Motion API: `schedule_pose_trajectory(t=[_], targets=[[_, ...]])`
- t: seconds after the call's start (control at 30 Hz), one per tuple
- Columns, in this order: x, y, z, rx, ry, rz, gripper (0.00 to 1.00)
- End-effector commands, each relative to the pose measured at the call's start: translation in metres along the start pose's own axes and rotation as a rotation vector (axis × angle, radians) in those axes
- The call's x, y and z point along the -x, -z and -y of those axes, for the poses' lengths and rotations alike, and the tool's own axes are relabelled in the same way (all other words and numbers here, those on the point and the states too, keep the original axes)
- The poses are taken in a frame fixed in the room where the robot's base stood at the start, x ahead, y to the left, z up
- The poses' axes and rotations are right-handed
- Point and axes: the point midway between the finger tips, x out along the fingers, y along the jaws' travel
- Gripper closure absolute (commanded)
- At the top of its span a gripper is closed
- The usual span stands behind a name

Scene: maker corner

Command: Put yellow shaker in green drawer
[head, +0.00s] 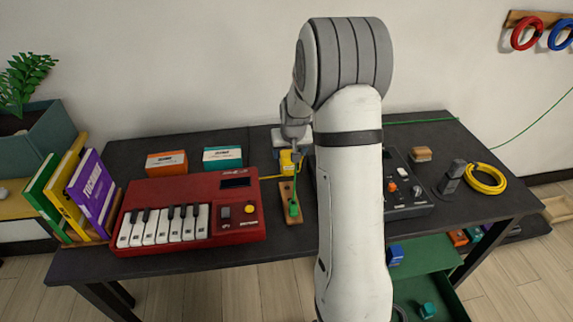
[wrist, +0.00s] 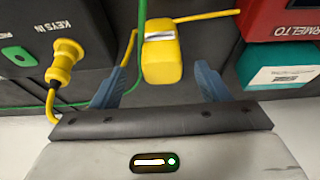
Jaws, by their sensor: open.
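The yellow shaker (wrist: 162,58) is a rounded block with a pale label, seen between my gripper's two blue fingers in the wrist view. In the head view, the shaker (head: 287,164) is on the dark table behind a wooden strip, partly hidden by my gripper (head: 291,150). My gripper (wrist: 160,80) is open, with visible gaps between the shaker and both fingers. The green drawer (head: 449,302) is pulled out low at the right, below the table; a teal block (head: 427,311) lies in it. My arm hides part of that area.
A red keyboard (head: 190,213) stands left of the shaker. A grey control box (head: 400,190) stands at right, with a green cable running close to my gripper. Orange (head: 166,163) and teal boxes (head: 222,158) lie at the back. A blue block (head: 396,254) sits on a green surface.

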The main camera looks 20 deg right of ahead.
Motion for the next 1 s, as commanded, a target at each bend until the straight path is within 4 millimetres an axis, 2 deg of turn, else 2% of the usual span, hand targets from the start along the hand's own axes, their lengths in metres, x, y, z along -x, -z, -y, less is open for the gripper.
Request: schedule_pose_trajectory(t=[0.5,0.8,1.0], targets=[[-0.064,0.004,0.003,0.002,0.001,0.003,0.31],[-0.069,0.004,0.003,0.002,0.001,0.000,0.31],[-0.069,0.004,0.003,0.002,0.001,0.001,0.46]])
